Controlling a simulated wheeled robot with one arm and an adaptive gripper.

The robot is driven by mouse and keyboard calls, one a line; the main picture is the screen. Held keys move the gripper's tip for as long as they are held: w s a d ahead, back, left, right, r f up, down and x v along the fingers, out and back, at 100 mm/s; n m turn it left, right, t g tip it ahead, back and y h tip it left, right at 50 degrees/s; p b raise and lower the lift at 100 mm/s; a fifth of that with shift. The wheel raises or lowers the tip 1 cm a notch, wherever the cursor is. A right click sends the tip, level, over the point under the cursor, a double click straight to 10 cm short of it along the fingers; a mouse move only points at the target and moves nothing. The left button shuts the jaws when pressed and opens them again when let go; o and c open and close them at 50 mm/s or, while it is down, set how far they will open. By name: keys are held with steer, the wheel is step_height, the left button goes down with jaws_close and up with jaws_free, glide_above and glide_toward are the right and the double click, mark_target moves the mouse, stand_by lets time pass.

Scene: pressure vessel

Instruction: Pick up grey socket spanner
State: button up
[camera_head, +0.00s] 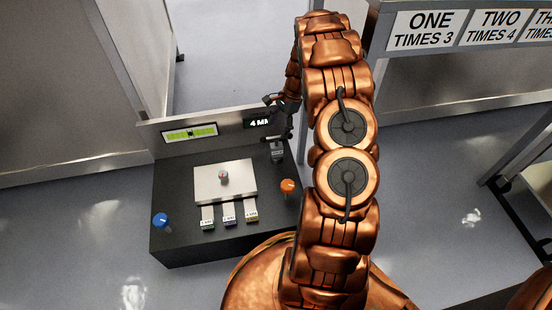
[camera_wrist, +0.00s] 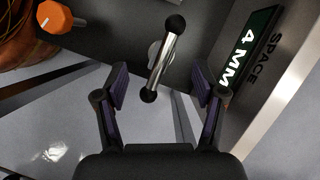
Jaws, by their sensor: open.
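The grey socket spanner (camera_wrist: 161,66) shows in the wrist view as a shiny metal bar with black ball ends, slightly tilted, over a round grey part. My gripper (camera_wrist: 160,86) is open, with one finger on each side of the bar's lower end and clear gaps on both sides. In the head view, my gripper (camera_head: 281,118) is above the right rear of the dark bench, over a small grey piece (camera_head: 277,154) that seems to be the spanner's lower part. My gripper hides its top there.
The dark bench (camera_head: 180,245) carries a pale plate (camera_head: 210,190) with a small fitting, several labelled tabs, a blue knob (camera_head: 161,220) and an orange knob (camera_head: 288,186). A back panel with a "4 MM" display (camera_wrist: 246,50) stands close to the right of my gripper.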

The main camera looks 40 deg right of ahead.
mark_target(276, 138)
steer(key=shift+f, duration=0.85)
steer(key=shift+b+x, duration=0.55)
steer(key=shift+x, duration=0.45)
steer(key=b+x, duration=0.1)
steer(key=x, duration=0.2)
steer(key=b+x, duration=0.1)
steer(key=x, duration=0.1)
steer(key=shift+w+d+f+b, duration=0.15)
steer(key=shift+w+d+b, duration=0.1)
steer(key=shift+d+b, duration=0.1)
jaws_close()
